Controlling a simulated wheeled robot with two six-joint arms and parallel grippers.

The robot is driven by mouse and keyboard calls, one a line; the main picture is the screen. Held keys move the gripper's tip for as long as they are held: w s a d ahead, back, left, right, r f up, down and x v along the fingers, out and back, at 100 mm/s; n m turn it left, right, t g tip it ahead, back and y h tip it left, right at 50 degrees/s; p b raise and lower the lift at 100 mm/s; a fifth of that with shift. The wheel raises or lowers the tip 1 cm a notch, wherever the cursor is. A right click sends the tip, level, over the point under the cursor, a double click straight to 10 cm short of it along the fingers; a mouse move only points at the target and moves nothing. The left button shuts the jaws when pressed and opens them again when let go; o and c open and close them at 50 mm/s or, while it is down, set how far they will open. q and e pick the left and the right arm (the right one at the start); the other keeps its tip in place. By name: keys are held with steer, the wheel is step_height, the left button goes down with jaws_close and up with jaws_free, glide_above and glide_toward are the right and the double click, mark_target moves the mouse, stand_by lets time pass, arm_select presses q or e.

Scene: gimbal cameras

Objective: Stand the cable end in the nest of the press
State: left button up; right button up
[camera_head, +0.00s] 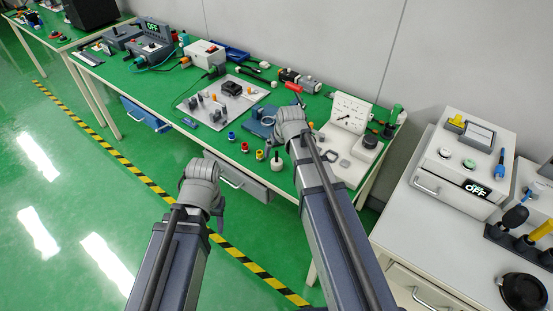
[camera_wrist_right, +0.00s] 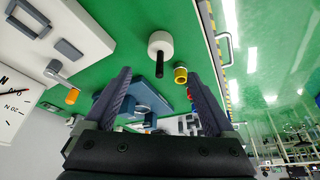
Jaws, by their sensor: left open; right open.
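A blue base that may be the press (camera_head: 262,123) stands on the green bench, left of my right gripper. It also shows in the right wrist view (camera_wrist_right: 148,96), between and beyond the fingers. I cannot pick out the cable end or the nest for sure. My right gripper (camera_wrist_right: 158,78) is open with nothing between its fingers, above the bench. In the head view its arm hides part of the bench. A white round piece with a black stem (camera_wrist_right: 160,46) stands ahead of its fingers. My left gripper (camera_head: 216,212) is open, in front of the bench over the floor.
Small blue, red and yellow pieces (camera_head: 259,155) stand along the bench's front edge. A metal plate with pegs (camera_head: 245,97) lies left of the blue base. A white fixture board (camera_head: 349,113) stands right of my right arm.

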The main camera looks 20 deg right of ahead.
mark_target(277, 158)
steer(key=shift+b+x, duration=1.25)
steer(key=shift+x, duration=0.15)
steer(key=shift+f, duration=0.1)
steer(key=b+x, duration=0.5)
steer(key=shift+s+f, duration=0.15)
steer(key=shift+s, duration=0.05)
jaws_close()
